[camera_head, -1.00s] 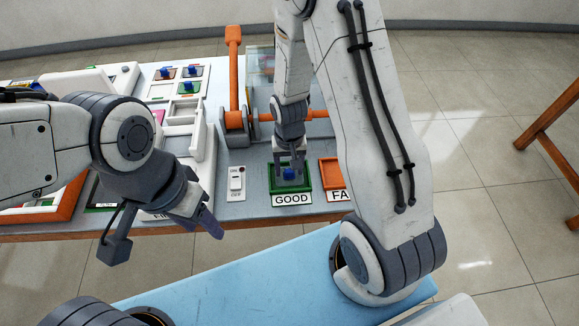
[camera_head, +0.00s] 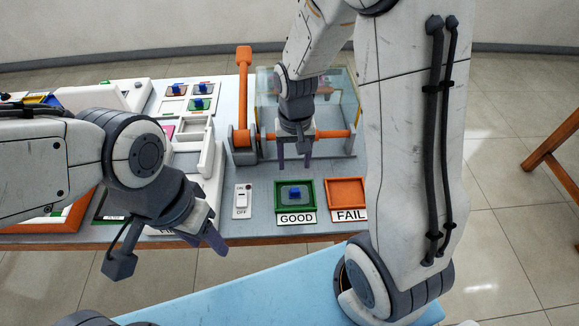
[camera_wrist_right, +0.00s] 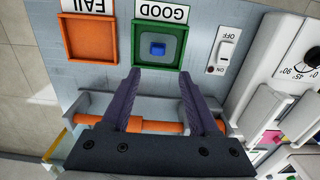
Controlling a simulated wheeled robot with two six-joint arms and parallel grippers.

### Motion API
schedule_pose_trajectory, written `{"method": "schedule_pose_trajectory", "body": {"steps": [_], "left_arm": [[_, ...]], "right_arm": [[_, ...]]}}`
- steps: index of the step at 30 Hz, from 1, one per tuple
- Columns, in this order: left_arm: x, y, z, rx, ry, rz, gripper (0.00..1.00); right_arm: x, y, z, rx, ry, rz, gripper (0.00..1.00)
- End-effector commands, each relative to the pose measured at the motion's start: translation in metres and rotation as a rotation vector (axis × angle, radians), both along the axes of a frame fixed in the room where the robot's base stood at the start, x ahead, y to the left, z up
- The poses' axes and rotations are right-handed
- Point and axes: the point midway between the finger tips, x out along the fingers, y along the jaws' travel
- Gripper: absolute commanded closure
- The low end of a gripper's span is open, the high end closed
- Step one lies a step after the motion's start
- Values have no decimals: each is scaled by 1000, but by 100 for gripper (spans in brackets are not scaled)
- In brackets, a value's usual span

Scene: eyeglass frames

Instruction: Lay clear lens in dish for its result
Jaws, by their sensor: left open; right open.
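The green dish (camera_head: 280,205) labelled GOOD stands near the table's front edge. The dish (camera_wrist_right: 181,52) and the blue block (camera_wrist_right: 158,48) also show in the right wrist view. My right gripper (camera_head: 294,166) is open and empty, above and behind the dish; its fingers (camera_wrist_right: 160,85) show apart in the wrist view. My left gripper (camera_head: 212,222) is open at the table's front edge, left of the dish, holding nothing visible.
The orange FAIL dish (camera_head: 346,192) is right of the green one. A switch marked OFF (camera_head: 242,201) is left of it. An orange lever and bar (camera_head: 244,100) with a clear box (camera_head: 348,85) stand behind. Small trays with blue-knobbed pieces (camera_head: 199,103) lie at the back left.

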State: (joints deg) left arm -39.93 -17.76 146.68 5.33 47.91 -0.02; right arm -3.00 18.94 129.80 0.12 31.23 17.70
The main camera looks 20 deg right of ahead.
Motion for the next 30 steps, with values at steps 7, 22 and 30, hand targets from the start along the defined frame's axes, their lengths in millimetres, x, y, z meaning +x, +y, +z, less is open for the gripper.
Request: {"method": "schedule_pose_trajectory", "body": {"steps": [7,22,30], "left_arm": [[0,0,0,0,0,0,50],[0,0,0,0,0,0,50],[0,0,0,0,0,0,50]], "right_arm": [[-70,83,62,31,-33,404,39],[-183,120,101,83,-39,901,39],[-182,120,101,83,-40,896,39]]}}
